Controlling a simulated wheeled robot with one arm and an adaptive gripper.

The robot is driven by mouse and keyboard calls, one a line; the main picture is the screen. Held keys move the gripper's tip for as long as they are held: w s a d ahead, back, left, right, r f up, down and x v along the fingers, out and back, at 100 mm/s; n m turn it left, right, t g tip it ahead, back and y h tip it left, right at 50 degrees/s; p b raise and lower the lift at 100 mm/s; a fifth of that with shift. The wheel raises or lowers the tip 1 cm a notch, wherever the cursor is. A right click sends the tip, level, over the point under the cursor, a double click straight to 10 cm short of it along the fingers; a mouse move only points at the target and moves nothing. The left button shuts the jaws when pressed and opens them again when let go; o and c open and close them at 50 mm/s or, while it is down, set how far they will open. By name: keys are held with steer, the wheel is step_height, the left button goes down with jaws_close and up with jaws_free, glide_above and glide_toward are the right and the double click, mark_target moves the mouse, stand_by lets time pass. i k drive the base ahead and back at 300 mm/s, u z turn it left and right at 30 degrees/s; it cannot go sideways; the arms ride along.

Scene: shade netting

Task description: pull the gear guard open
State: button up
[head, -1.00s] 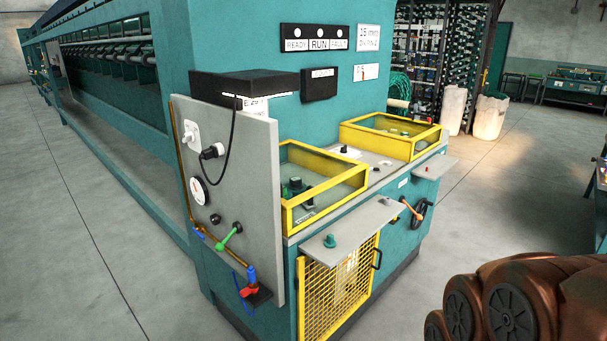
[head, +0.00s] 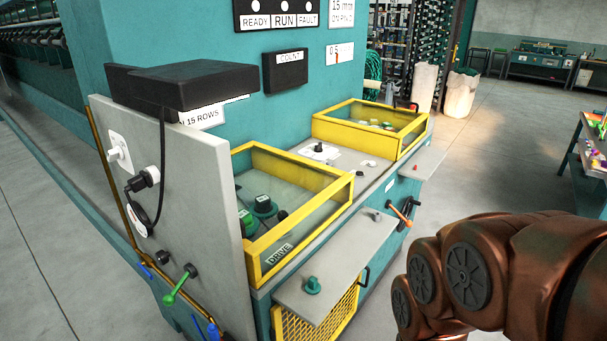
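A yellow mesh guard (head: 322,322) is set in the front of the teal machine, below a grey shelf. I take it for the gear guard. It looks shut, flush with the machine's front. A small dark handle (head: 364,276) stands at its upper right edge. The lower part of the guard is cut off by the picture's bottom edge. My copper-coloured arm shows at the lower right, apart from the guard. My gripper is not in view.
Two yellow-framed clear covers (head: 290,210) sit on the machine top. Open floor lies right of the machine.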

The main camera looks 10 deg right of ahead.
mark_target(253, 250)
steer(key=z, duration=1)
steer(key=i, duration=1.05)
steer(key=z, duration=0.85)
steer(key=i, duration=1.35)
steer(key=u, duration=1.05)
steer(key=i, duration=0.75)
steer(key=u, duration=0.8)
